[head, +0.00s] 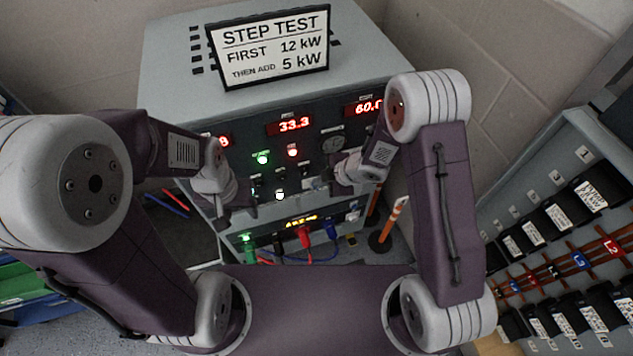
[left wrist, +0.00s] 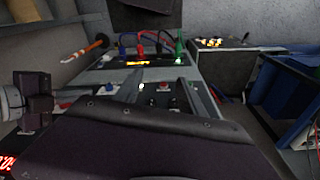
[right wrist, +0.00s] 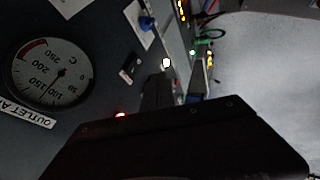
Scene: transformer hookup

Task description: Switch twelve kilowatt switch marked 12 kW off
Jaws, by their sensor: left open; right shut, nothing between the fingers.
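The grey cabinet's dark front panel (head: 328,124) carries red number displays, lamps and a row of small switches (head: 255,190). The switch markings are too small to read, so I cannot tell which is the 12 kW switch. A green lamp (head: 262,158) and a red lamp (head: 292,150) glow above the row, and a white lamp (head: 279,195) glows lower down. My left gripper (head: 240,208) is open near the row's left end. My right gripper (head: 322,184) is shut and empty at the row's right side. Contact with any switch is unclear.
A sign (head: 269,47) on the cabinet reads first 12 kW, then add 5 kW. Coloured plugs and cables (head: 304,236) hang below the panel. A round gauge (right wrist: 50,78) shows in the right wrist view. A breaker rack (head: 560,210) stands at right.

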